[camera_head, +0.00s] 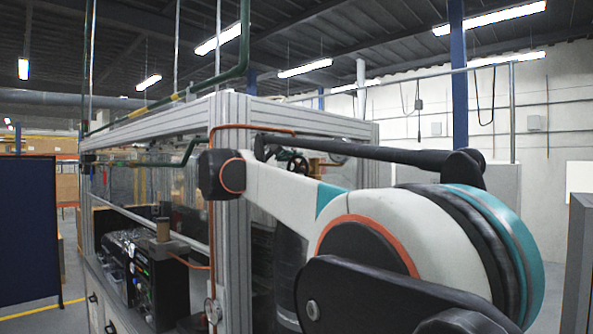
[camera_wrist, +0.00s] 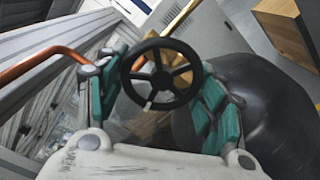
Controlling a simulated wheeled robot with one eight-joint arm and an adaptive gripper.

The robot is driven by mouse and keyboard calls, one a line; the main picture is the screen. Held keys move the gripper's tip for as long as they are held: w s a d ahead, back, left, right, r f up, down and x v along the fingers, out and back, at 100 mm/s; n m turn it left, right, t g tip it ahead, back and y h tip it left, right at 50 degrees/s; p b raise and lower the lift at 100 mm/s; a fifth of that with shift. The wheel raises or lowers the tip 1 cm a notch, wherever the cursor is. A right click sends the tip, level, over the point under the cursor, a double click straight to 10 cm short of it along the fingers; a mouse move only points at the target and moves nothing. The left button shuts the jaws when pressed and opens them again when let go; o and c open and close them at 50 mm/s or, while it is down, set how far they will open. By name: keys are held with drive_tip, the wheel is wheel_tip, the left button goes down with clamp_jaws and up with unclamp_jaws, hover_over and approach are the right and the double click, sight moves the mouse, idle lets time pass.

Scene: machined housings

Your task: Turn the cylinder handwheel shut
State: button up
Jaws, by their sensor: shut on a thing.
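The black spoked handwheel (camera_wrist: 161,79) sits between the two green-padded fingers of my gripper (camera_wrist: 166,88) in the wrist view, one finger on each side of its rim. My gripper is shut on it. The dark cylinder (camera_wrist: 275,118) fills the right of the wrist view, behind the right finger. In the head view the handwheel (camera_head: 299,165) is small, just above my arm. The dark cylinder body (camera_head: 289,262) shows below my arm there, mostly hidden by it. The wheel's stem and valve are largely hidden.
A copper pipe (camera_wrist: 42,59) runs in from the left, close to the left finger. An aluminium-framed enclosure (camera_head: 232,215) stands beside my arm, with equipment (camera_head: 152,278) on its bench. A wooden box (camera_wrist: 284,25) lies at the wrist view's upper right.

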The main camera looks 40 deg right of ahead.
drive_tip(key=m, duration=0.5)
drive_tip(key=shift+r+m+p, duration=0.2)
drive_tip(key=shift+m+p, duration=0.1)
drive_tip(key=shift+p, duration=0.05)
drive_tip(key=m, duration=0.5)
drive_tip(key=shift+r, duration=0.1)
drive_tip(key=m, duration=0.6)
drive_tip(key=shift+s+r+p, duration=0.1)
drive_tip(key=shift+p, duration=0.3)
drive_tip(key=shift+s+m, duration=0.15)
drive_tip(key=shift+m, duration=2.05)
drive_tip(key=o, duration=1.1)
drive_tip(key=shift+a, duration=0.1)
drive_tip(key=a, duration=0.7)
drive_tip(key=s+a, duration=0.1)
drive_tip(key=a, duration=0.3)
drive_tip(key=shift+a, duration=0.35)
